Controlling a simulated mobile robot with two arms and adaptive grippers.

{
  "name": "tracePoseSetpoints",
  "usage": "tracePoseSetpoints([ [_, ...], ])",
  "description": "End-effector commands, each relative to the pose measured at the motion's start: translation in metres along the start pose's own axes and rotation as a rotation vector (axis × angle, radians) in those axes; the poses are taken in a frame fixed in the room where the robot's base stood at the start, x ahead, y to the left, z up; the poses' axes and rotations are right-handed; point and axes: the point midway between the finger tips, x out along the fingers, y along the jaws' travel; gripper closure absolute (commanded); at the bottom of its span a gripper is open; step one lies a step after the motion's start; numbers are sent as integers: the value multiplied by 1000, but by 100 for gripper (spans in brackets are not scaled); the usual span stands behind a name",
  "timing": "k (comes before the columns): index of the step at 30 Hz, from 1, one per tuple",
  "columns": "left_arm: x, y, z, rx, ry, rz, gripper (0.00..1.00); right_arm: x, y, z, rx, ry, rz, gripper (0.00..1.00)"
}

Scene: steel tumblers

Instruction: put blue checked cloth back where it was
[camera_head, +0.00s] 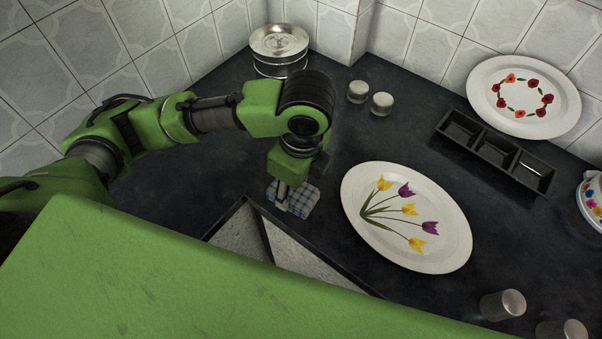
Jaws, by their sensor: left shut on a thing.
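The blue checked cloth (300,201) is a small folded piece at the middle of the view, beside the sink's back corner and left of the tulip plate. My left gripper (282,194) points down onto the cloth and is shut on it. The arm hides part of the gripper and of the cloth. I cannot tell whether the cloth touches the counter. My right gripper is not in view.
A tulip plate (440,240) lies right of the cloth. The sink (243,235) opens in front. Steel tumblers (502,304) stand at the lower right. Behind are two small shakers (381,103), a round tin (279,50), a black divided tray (495,150) and a flowered plate (482,88).

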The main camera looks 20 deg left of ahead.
Motion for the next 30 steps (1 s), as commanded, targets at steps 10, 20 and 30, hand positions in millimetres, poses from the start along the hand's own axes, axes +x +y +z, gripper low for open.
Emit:
tracePoseSetpoints([
  [10, 20, -24, 5, 110, 2, -2, 75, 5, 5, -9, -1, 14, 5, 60],
  [20, 60, -89, 32, 111, 0, 0, 75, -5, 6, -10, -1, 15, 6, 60],
  [30, 102, -119, 40, 113, 2, -5, 75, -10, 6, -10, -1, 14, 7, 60],
])
